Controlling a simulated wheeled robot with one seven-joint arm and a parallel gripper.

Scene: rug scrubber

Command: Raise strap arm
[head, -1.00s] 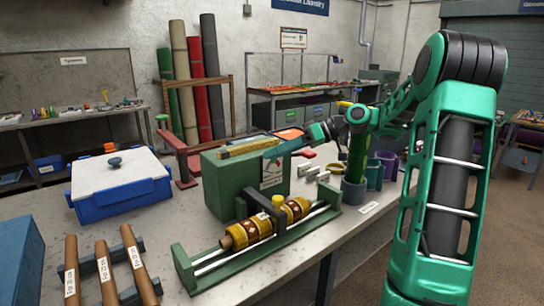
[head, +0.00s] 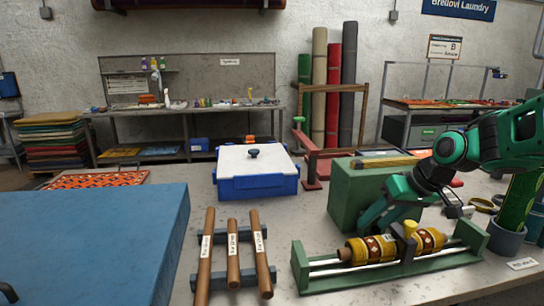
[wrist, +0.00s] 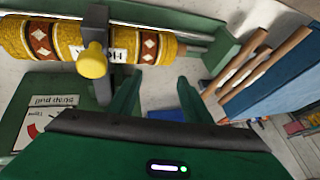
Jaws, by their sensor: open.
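The strap arm (head: 409,250) is a dark bar lying down across a yellow-and-brown patterned roll (head: 360,250). It carries a yellow knob (head: 410,228). In the wrist view the dark strap arm (wrist: 97,20) crosses the roll (wrist: 55,40), with the knob (wrist: 92,64) facing me. My gripper (wrist: 158,98) is open and empty. Its two green fingers are apart, and the knob is left of the nearer finger in that view, not between them. In the head view my gripper hangs behind the roll, before the green box; its fingertips are hard to make out.
The green frame (head: 300,268) holds the roll on rails. The green box (head: 350,190) stands close behind; a gauge panel (wrist: 38,120) shows in the wrist view. A blue case (head: 257,185), wooden rods (head: 233,255) and a large blue block (head: 100,235) are to the left.

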